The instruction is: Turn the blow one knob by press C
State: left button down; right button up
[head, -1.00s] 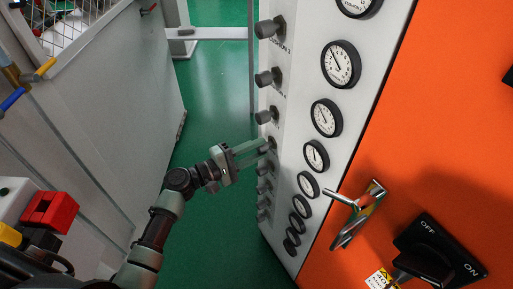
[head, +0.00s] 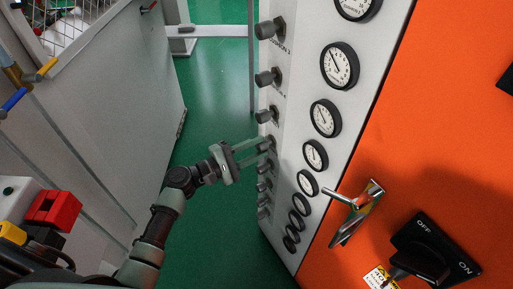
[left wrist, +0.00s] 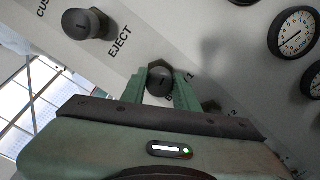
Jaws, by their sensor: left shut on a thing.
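The gripped knob is a dark round knob (left wrist: 160,80) on the white panel, seen in the left wrist view between the two green fingers. Its label is mostly hidden behind a finger; a "B" and a "1" show beside it. My left gripper (head: 262,149) is shut on this knob, with its fingers reaching to it from the left in the head view. The knob's turn angle cannot be told. My right gripper is not in view.
The eject knob (left wrist: 85,24) is nearby on the panel. In the head view other knobs (head: 268,77) line the panel above and below, beside a column of dials (head: 340,64). A metal handle (head: 357,212) and black switch (head: 436,250) sit on the orange panel. Green floor (head: 215,100) is clear.

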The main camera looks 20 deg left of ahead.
pick_arm(q)
jog(key=c, duration=1.1)
grip_release()
jog(key=shift+o, duration=0.2)
jog(key=b+v, duration=0.1)
jog(key=v, duration=0.7)
jog(key=shift+b, duration=0.3)
dwell(0.6)
